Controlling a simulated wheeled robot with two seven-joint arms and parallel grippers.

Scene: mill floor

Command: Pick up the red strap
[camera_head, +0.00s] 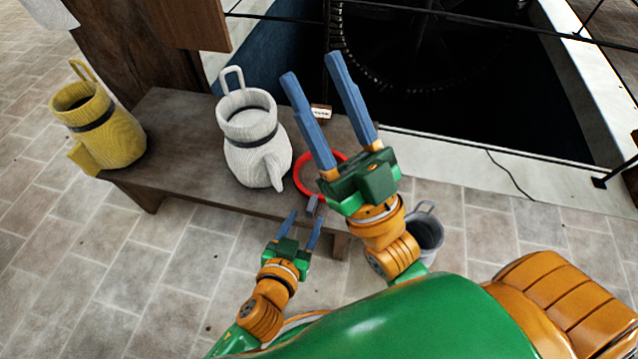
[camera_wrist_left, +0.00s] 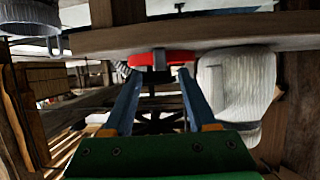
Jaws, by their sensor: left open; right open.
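The red strap (camera_head: 303,180) lies as a ring on the dark wooden bench, right of the white sack. A grey piece (camera_head: 312,204) sits at its near side by the bench's front edge. In the left wrist view the strap (camera_wrist_left: 178,58) shows at the bench edge, ahead of the fingers. My left gripper (camera_head: 305,214) is open, just short of the strap's near side, with nothing between its fingers; it also shows in the left wrist view (camera_wrist_left: 158,75). My right gripper (camera_head: 308,68) is open and empty, raised above the bench, and partly hides the strap's right side.
The white sack (camera_head: 252,135) with a loop handle stands close left of the strap. A yellow sack (camera_head: 100,125) stands at the left end of the bench (camera_head: 190,190). A small white label (camera_head: 321,111) lies at the back. A grey bucket (camera_head: 428,235) stands on the floor to the right. A dark railed pit lies behind.

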